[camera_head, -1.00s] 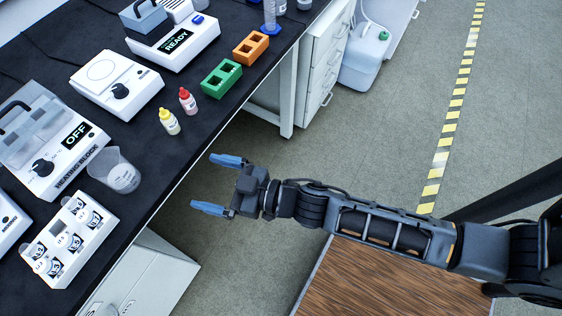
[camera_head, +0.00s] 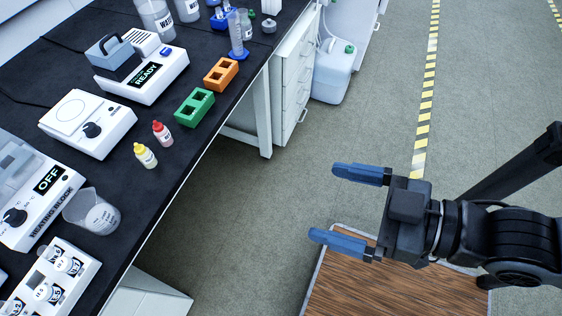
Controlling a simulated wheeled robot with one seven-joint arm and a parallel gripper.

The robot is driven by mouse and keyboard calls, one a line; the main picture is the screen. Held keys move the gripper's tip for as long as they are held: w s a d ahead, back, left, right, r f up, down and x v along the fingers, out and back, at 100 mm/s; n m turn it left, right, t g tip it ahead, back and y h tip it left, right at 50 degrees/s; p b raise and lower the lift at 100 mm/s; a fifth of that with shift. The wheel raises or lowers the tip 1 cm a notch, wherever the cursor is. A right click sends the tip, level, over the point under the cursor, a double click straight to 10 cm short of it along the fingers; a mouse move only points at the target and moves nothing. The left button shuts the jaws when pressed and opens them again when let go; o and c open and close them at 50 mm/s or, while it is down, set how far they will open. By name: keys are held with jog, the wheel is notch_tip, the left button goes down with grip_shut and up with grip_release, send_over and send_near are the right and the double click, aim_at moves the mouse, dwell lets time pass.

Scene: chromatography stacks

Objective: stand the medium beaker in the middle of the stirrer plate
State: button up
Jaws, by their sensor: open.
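The beaker (camera_head: 93,211), clear with white markings, stands upright on the black bench near its front edge, at the left, beside the heating block. The stirrer plate (camera_head: 88,124) is a white box with a round marked top and a black knob; its top is bare. My gripper (camera_head: 350,208) is open and empty, its blue fingers pointing left. It is over the floor, off the bench, well to the right of both the beaker and the stirrer.
The heating block (camera_head: 40,195) reads OFF. A white vial rack (camera_head: 60,285) is in front of the beaker. Yellow (camera_head: 146,156) and red (camera_head: 162,133) bottles stand near the bench edge, with green (camera_head: 194,108) and orange (camera_head: 221,74) blocks beyond. A device reading READY (camera_head: 150,75) is behind.

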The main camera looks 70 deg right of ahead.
jog(key=m+t+y+b, duration=0.2)
jog(key=m+y+b, duration=0.35)
jog(key=m, duration=2.55)
send_near(100, 212)
jog(key=shift+y, duration=0.65)
jog(key=x, duration=0.1)
jog(key=p+x, duration=0.1)
jog(key=x, duration=0.3)
jog(key=shift+w+d+f+p, duration=0.25)
jog(key=shift+w+p, duration=0.05)
jog(key=shift+w, duration=0.1)
jog(key=shift+w+a+r+m, duration=0.15)
jog(key=shift+w+a, duration=0.1)
jog(key=shift+w, duration=0.3)
jog(key=shift+w+a+m, duration=0.15)
jog(key=shift+w+a, duration=0.05)
jog(key=shift+w, duration=0.35)
jog(key=x, duration=0.2)
jog(key=p+x, duration=0.1)
jog(key=x, duration=0.2)
jog(key=shift+w+r, duration=0.2)
jog(key=shift+w, duration=0.15)
jog(key=shift+d, duration=0.1)
